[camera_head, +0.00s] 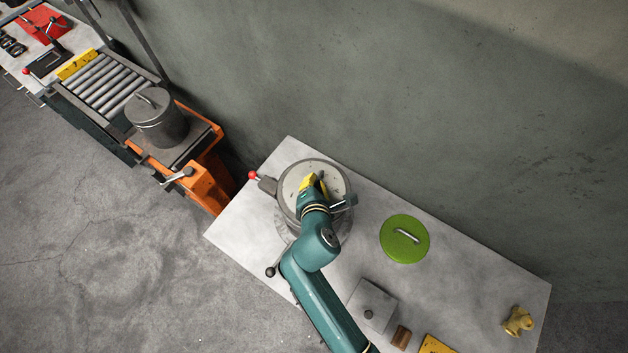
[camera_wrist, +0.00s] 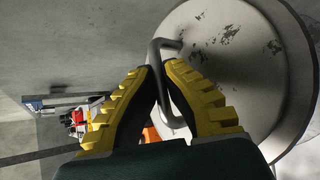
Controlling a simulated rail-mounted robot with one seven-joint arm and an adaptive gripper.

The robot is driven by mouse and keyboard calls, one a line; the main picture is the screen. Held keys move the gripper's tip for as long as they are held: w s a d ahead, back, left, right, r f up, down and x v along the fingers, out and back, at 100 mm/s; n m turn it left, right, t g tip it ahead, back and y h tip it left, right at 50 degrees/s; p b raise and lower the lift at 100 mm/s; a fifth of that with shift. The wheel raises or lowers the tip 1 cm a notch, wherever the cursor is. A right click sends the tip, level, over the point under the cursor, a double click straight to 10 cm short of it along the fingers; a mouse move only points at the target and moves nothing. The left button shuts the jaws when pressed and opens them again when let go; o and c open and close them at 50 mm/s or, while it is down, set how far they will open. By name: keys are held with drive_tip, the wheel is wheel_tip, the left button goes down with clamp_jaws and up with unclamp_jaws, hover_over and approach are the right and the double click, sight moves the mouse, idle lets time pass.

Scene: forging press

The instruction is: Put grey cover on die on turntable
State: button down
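The grey cover (camera_head: 293,185) is a round, worn, light grey disc over the turntable at the table's left end. In the wrist view the cover (camera_wrist: 225,45) fills the right side, with dark scuffs and a bent rod handle (camera_wrist: 160,46). My gripper (camera_head: 316,183) is over the cover. In the wrist view its yellow fingers (camera_wrist: 160,72) are closed together on the handle. The die and most of the turntable (camera_head: 284,233) are hidden under the cover and my arm; I cannot tell whether the cover rests on the die or hangs just above it.
A green lid (camera_head: 400,250) with a handle lies right of the turntable. A grey square block (camera_head: 372,306), a brown block (camera_head: 401,337) and a yellow figure (camera_head: 517,321) are farther right. A dark lidded pot (camera_head: 155,122) stands on an orange stand at left, beside a roller conveyor (camera_head: 107,82).

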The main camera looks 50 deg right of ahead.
drive_tip(key=shift+w+r, duration=0.1)
drive_tip(key=c, duration=1.2)
unclamp_jaws()
drive_tip(key=shift+c, duration=0.2)
